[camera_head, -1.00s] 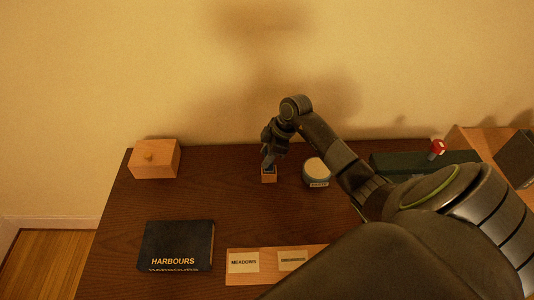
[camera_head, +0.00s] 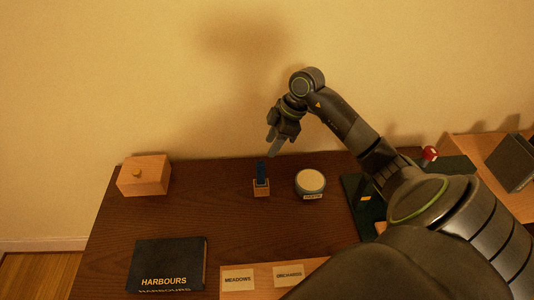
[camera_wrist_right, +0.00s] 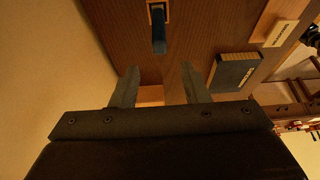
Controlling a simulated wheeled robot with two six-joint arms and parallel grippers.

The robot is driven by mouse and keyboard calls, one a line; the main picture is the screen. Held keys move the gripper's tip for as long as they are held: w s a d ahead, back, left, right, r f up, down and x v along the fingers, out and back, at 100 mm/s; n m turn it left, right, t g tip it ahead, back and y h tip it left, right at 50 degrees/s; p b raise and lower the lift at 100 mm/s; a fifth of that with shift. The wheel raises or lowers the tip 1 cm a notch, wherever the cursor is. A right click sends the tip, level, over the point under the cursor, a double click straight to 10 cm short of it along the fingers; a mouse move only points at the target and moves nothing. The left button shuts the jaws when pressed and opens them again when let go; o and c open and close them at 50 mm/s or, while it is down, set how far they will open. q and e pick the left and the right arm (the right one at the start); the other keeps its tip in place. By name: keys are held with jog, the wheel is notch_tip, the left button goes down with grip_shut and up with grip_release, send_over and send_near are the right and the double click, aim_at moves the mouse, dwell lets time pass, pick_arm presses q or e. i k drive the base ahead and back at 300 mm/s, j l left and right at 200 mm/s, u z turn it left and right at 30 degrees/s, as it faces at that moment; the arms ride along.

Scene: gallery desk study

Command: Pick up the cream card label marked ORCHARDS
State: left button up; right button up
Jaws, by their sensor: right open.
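The cream card label marked ORCHARDS (camera_head: 289,275) lies on a light wooden board (camera_head: 257,272) at the front of the desk. Another cream label marked MEADOWS (camera_head: 237,280) lies to its left on the same board. My right gripper (camera_head: 273,146) is open and empty. It is above the back of the desk, well away from the labels. In the right wrist view its two fingers (camera_wrist_right: 157,82) are apart with nothing between them. One cream label also shows at that view's upper right (camera_wrist_right: 282,33). My left gripper is not in view.
A small wooden block (camera_head: 261,188) holds an upright dark blue piece (camera_head: 261,170) below my right gripper. A round pale-topped tin (camera_head: 310,182), a wooden box with a knob (camera_head: 145,176) and a black HARBOURS book (camera_head: 168,264) stand around. The desk middle is clear.

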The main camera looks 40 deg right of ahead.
aim_at(290, 275)
jog(key=k+j, duration=1.2)
jog(key=j, duration=0.1)
